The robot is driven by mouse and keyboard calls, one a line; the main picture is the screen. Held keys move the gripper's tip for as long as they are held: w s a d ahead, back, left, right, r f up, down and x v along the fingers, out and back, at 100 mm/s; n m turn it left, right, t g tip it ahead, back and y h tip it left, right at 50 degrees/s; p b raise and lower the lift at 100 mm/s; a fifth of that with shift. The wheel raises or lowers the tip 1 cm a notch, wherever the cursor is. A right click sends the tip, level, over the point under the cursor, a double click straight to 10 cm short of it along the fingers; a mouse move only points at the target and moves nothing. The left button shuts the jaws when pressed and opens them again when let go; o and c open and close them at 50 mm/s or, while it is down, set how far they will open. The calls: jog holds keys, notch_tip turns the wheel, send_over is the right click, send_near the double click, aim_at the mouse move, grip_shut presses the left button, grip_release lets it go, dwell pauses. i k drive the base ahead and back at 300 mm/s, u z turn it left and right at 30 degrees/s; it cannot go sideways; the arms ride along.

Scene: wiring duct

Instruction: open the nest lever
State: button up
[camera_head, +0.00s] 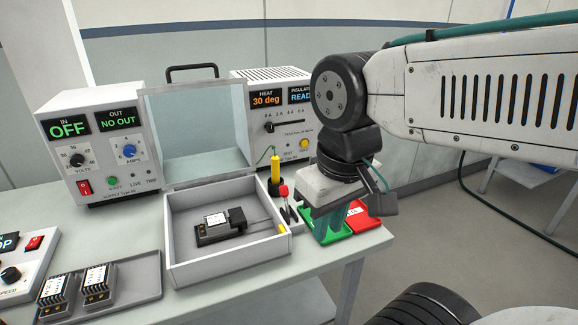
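The nest (210,238) sits inside a white open-topped box (225,270) with its clear lid (198,125) raised. A small black module with a white label (216,220) is in the nest. A black block (238,217) stands at the module's right end, with a thin rod running to the right; it looks like the nest lever, but its exact position is hard to tell. My gripper (350,207) is to the right of the box, above the green and red trays and apart from the nest. Its fingers are partly hidden, so its opening is unclear.
A supply unit (105,145) stands at the back left and a heat tester (275,118) behind the box. A yellow-handled probe (275,170) and a red-topped tool (284,191) stand between box and gripper. A grey tray (130,280) holds two modules. Green (318,232) and red (366,222) trays lie right.

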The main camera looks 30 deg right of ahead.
aim_at(284, 190)
jog(key=z, duration=0.7)
jog(key=i, duration=0.4)
jog(key=u, duration=0.75)
